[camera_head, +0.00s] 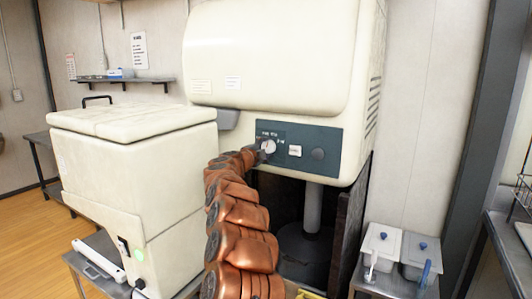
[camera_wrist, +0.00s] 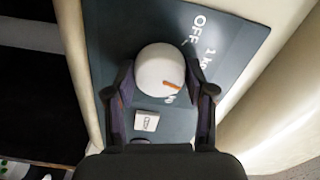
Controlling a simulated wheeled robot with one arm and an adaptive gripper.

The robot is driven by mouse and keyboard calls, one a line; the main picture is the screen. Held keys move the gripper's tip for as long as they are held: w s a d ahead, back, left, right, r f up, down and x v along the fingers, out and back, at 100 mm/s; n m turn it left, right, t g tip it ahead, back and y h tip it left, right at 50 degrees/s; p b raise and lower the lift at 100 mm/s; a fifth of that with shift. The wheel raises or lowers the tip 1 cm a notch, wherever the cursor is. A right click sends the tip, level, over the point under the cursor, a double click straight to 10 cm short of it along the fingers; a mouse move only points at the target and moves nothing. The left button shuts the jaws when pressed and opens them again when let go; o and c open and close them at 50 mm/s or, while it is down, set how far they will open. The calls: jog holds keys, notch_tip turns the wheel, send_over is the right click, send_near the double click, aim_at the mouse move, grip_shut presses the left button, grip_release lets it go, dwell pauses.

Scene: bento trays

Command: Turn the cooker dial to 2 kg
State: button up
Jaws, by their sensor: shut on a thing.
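The cooker (camera_head: 270,60) is a large cream machine with a dark blue-grey control panel (camera_head: 325,137). The white round dial (camera_wrist: 157,66) with an orange mark sits on that panel; it also shows in the head view (camera_head: 268,146). My gripper (camera_wrist: 163,80) has one finger on each side of the dial and is shut on it; in the head view my gripper (camera_head: 256,153) is at the panel's left part. The orange mark points toward the lower right in the wrist view, past the "OFF" and "1 kg" labels. Another label near the mark is partly hidden by the dial and a finger.
A white square button (camera_head: 295,151) and a dark round knob (camera_head: 317,154) are right of the dial. A cream lidded box (camera_head: 135,150) stands to the left. Grey lidded containers (camera_head: 382,243) stand at lower right. The space under the cooker holds a grey post (camera_head: 313,207).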

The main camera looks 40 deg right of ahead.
jog(key=shift+m, duration=0.4)
jog(key=o, duration=1.2)
jog(key=shift+c, duration=0.2)
jog(key=shift+a, duration=0.1)
jog(key=v, duration=1.1)
jog(key=shift+s+a, duration=0.15)
jog(key=shift+a, duration=0.25)
